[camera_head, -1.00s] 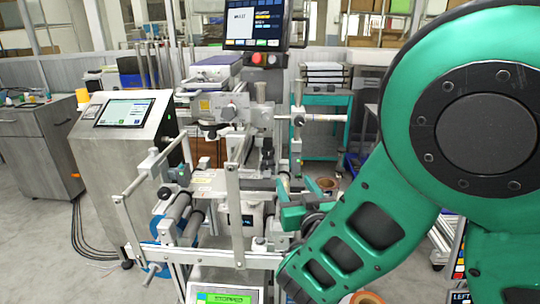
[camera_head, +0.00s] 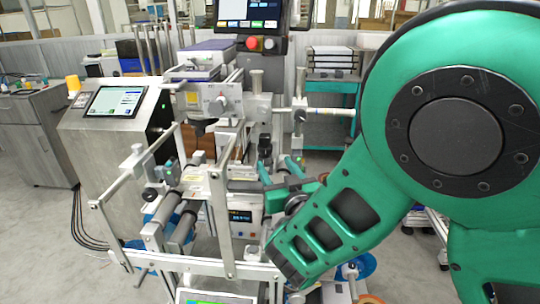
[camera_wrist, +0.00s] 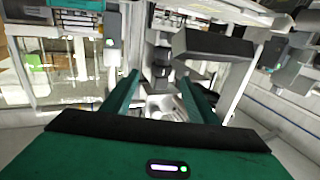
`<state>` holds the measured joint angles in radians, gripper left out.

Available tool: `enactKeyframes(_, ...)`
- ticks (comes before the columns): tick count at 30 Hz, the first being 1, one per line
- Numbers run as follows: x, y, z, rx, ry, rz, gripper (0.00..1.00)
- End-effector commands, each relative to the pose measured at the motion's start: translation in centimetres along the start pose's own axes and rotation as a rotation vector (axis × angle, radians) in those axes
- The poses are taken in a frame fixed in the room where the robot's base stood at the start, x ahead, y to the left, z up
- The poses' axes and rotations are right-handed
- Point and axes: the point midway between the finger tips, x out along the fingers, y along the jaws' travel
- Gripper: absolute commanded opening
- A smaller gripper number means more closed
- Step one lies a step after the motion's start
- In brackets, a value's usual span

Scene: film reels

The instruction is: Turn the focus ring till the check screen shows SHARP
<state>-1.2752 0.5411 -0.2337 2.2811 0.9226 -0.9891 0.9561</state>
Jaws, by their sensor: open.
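My gripper (camera_head: 276,170) is open, with its two green fingers reaching into the machine's middle. In the wrist view the fingers (camera_wrist: 159,82) point forward with a gap between them. A dark, upright, lens-like cylinder (camera_wrist: 160,66) stands beyond the tips, roughly in line with the gap; it looks like the part bearing the focus ring. I cannot tell whether the fingers touch it. A small dark display (camera_head: 240,216) on a white box sits below the gripper; its text is too small to read. A large monitor (camera_head: 250,14) is cut off at the top. No SHARP reading is legible.
Metal frame bars (camera_head: 219,215) and rollers (camera_head: 183,228) stand left of my gripper. A grey console with a tablet-like screen (camera_head: 114,102) is further left. A green screen (camera_head: 205,301) shows at the bottom edge. A dark block (camera_wrist: 213,46) overhangs the right finger.

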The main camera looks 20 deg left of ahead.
Motion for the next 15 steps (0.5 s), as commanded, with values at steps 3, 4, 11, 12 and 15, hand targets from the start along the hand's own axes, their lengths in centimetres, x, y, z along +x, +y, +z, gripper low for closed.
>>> enactKeyframes(3, 2.1, -0.1, -0.1, 0.002, 0.003, -0.001, 0.53)
enactKeyframes(4, 2.6, -0.1, -0.1, 0.002, 0.003, -0.001, 0.53)
enactKeyframes(11, 5.9, -0.2, 0.0, -0.001, 0.001, -0.002, 0.53)
enactKeyframes(12, 6.3, -0.2, 0.0, 0.000, 0.001, -0.002, 0.53)
enactKeyframes(15, 6.9, -0.2, 0.1, -0.001, 0.000, -0.003, 0.53)
